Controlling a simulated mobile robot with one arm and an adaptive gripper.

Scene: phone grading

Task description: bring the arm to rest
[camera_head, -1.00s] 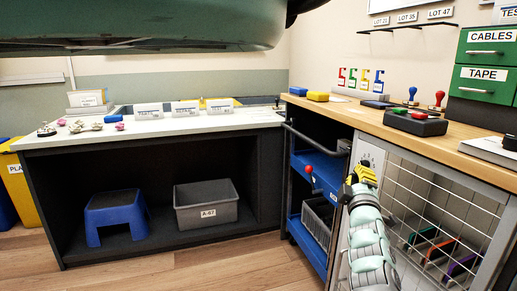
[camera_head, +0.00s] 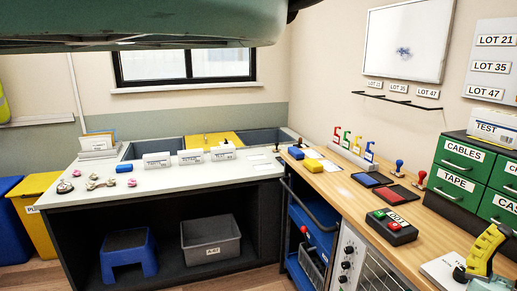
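A black box with red and green buttons (camera_head: 392,226) and green drawers (camera_head: 462,174) stand nearby. The white worktop (camera_head: 150,180) is at left, with a grey crate (camera_head: 210,239) and blue stool (camera_head: 128,257) underneath.

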